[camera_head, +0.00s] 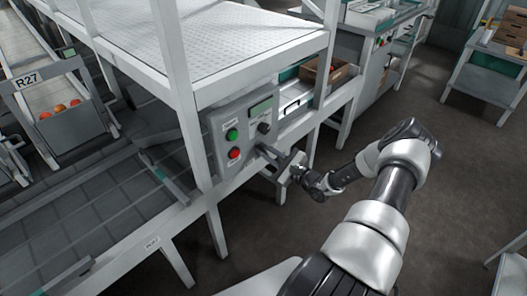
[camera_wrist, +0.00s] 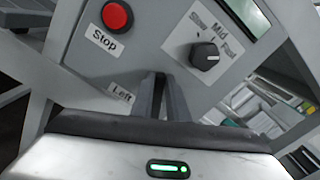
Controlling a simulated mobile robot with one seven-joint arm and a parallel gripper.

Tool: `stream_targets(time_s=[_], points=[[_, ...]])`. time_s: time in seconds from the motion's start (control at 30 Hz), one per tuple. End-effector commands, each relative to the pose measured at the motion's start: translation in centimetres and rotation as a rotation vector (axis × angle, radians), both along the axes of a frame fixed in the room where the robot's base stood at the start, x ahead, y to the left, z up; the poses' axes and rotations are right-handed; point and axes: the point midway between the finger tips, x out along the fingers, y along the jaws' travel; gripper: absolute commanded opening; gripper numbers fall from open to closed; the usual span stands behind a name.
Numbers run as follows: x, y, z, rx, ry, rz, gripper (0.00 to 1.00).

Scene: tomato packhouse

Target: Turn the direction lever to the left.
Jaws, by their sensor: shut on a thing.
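The grey control panel (camera_head: 240,130) is fixed to the side of the conveyor frame, and it fills the upper part of the wrist view (camera_wrist: 150,55). My gripper (camera_head: 276,158) reaches the lower right of the panel from the right. In the wrist view my gripper's two dark fingers (camera_wrist: 160,92) are close together, right at the panel face beside the "Left" label (camera_wrist: 122,96). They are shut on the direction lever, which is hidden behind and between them. I cannot tell which way the lever points.
On the panel are a red stop button (camera_wrist: 117,16), a green button (camera_head: 232,135) and a speed knob (camera_wrist: 205,56) marked Slow, Mid and Fast, above right of the fingers. A cardboard box (camera_head: 318,73) sits on the shelf behind. The floor (camera_head: 420,150) right of my arm is open.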

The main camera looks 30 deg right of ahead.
Motion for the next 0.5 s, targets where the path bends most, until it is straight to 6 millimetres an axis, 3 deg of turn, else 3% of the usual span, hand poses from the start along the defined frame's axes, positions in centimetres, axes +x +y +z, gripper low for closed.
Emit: stream_targets(time_s=[0.5], points=[[-0.02,-0.21,-0.41,-0.07,-0.022,0.002,0.0]])
